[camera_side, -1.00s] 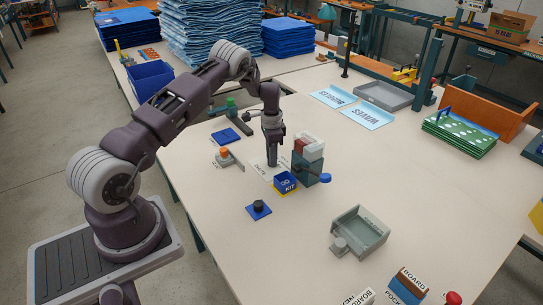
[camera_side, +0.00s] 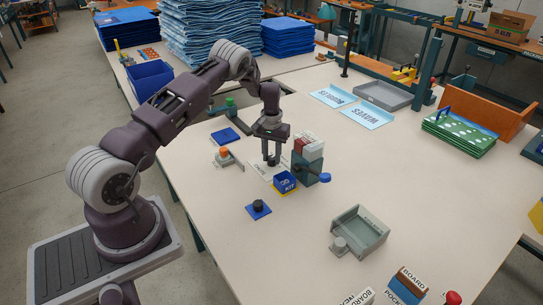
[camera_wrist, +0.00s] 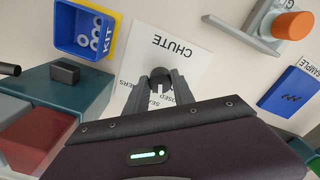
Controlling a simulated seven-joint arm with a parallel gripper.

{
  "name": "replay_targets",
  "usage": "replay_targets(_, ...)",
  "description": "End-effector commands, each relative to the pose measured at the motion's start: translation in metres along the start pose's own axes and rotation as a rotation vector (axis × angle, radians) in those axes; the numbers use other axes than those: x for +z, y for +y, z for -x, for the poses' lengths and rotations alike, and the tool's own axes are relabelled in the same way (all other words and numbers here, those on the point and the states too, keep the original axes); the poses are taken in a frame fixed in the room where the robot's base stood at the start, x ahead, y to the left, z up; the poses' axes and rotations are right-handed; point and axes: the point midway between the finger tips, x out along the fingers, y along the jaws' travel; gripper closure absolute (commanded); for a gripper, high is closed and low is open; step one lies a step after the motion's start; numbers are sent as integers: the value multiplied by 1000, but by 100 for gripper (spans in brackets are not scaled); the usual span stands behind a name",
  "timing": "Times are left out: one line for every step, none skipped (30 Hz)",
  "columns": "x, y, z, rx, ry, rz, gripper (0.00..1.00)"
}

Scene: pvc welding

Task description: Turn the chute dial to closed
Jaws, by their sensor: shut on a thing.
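The chute dial (camera_wrist: 160,73) is a small dark round knob on a white card (camera_wrist: 188,48). In the wrist view the card reads CHUTE upside down, with partly hidden words below, one ending in "OSED". My gripper (camera_wrist: 160,82) has its two fingers on either side of the knob and is shut on it. In the side view my gripper (camera_side: 271,163) points straight down over the card (camera_side: 262,168), and its fingers hide the knob. Which mark the dial points to cannot be told.
A blue KIT bin (camera_side: 285,182) and a teal block with red and white tops (camera_side: 307,170) stand close to the right of my gripper. An orange-topped fixture (camera_side: 225,154) and a blue pad with a dark knob (camera_side: 259,208) lie nearby.

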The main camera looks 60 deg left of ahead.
Motion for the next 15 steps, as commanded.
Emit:
replay_targets(-1,1,1,0,4,40,100)
replay_targets(-1,1,1,0,4,68,100)
replay_targets(-1,0,1,0,4,106,100)
replay_targets(-1,1,1,0,4,135,100)
replay_targets(-1,1,1,0,4,163,100)
replay_targets(-1,1,1,0,4,201,100)
replay_targets(-1,1,1,1,4,229,100)
replay_targets(-1,1,1,1,4,256,100)
replay_targets(-1,1,1,1,4,292,100)
replay_targets(-1,1,1,1,4,319,100)
replay_targets(-1,1,1,1,4,345,100)
replay_targets(-1,1,1,1,4,379,100)
replay_targets(-2,1,1,1,4,404,100)
replay_targets(-2,1,1,1,4,427,100)
replay_targets(-2,1,1,1,5,458,100)
